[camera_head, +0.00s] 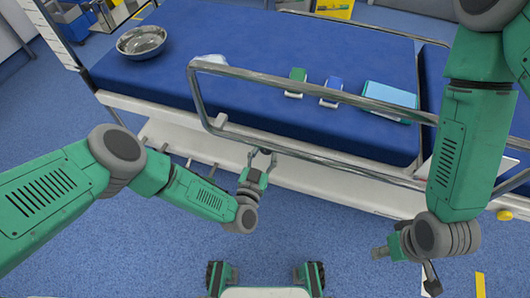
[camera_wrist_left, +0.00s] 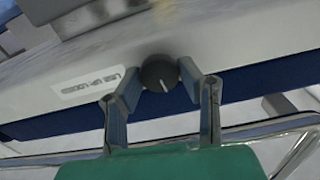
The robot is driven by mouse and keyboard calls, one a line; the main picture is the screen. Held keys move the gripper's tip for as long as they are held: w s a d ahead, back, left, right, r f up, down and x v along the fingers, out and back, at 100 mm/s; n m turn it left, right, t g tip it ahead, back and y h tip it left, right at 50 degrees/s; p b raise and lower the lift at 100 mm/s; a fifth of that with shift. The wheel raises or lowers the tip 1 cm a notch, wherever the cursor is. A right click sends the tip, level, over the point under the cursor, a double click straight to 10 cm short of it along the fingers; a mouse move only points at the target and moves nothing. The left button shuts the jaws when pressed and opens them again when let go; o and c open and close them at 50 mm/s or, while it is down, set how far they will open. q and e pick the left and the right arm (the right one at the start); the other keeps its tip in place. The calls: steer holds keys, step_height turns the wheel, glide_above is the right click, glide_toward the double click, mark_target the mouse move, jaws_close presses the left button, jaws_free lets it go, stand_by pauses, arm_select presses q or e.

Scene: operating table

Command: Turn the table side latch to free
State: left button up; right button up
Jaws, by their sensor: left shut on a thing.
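The table side latch is a dark round knob (camera_wrist_left: 159,72) with a short white mark, set on the pale side rail of the operating table. The mark points roughly down in the left wrist view. My left gripper (camera_wrist_left: 160,73) is shut on the knob, one finger at each side. In the head view, my left gripper (camera_head: 262,157) is at the table's near side, below the metal guard rail, and the knob is hidden there. My right gripper (camera_head: 406,270) hangs over the floor at the lower right, its fingers apart and empty.
A metal guard rail (camera_head: 300,80) runs above my left gripper. On the blue table top (camera_head: 240,40) are a steel bowl (camera_head: 141,41), a green box (camera_head: 296,81), a blue box (camera_head: 331,91) and a light-blue pad (camera_head: 390,97). A pale label (camera_wrist_left: 88,86) is beside the knob.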

arm_select(q)
steer(key=n+b, duration=0.1)
steer(key=n, duration=0.3)
steer(key=shift+f+b, duration=0.1)
steer(key=shift+b, duration=0.2)
steer(key=n+b, duration=0.1)
steer(key=n, duration=0.3)
steer(key=shift+a, duration=0.1)
steer(key=n+b, duration=0.2)
steer(key=n, duration=0.2)
steer(key=shift+f, duration=0.15)
steer(key=shift+a+n+b, duration=0.1)
steer(key=shift+n+b, duration=0.55)
steer(key=shift+n, duration=1.55)
steer(key=o, duration=1.1)
